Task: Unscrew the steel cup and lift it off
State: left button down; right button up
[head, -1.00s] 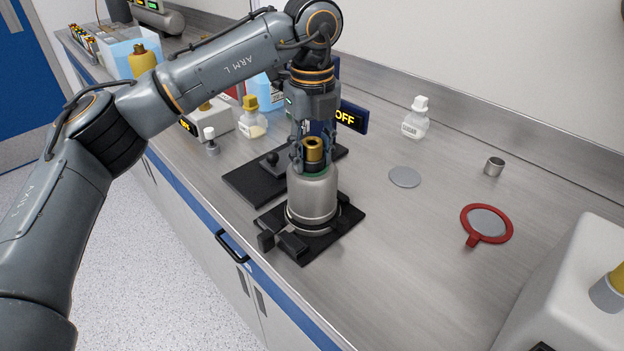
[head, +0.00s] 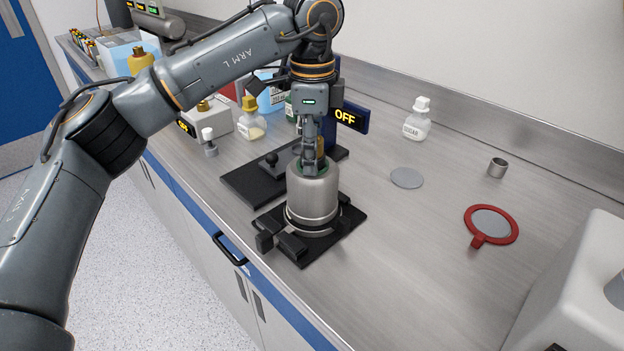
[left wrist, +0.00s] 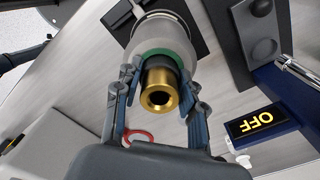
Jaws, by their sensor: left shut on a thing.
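The steel cup (head: 313,200) is a silver cylinder standing upright in a black clamp base (head: 335,235) near the counter's front edge. A green ring (left wrist: 168,53) and a black and brass neck (left wrist: 160,95) sit at its top. My left gripper (head: 315,165) points straight down over the cup, shut on the neck. In the left wrist view its two fingers (left wrist: 158,72) lie on either side of the neck, close to the green ring. The cup's body (left wrist: 150,28) also shows there. In the head view one finger partly hides the neck. My right gripper is not in view.
Behind the cup are a black plate (head: 245,183) with a knob and a blue sign (head: 349,118) reading OFF. To the right lie a grey disc (head: 406,178), a small metal cup (head: 497,167) and a red-rimmed disc (head: 491,225). A white box (head: 580,285) stands at front right.

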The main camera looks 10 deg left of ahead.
pick_arm(q)
jog(key=shift+c, duration=2.3)
grip_release()
jog(key=shift+d, duration=0.1)
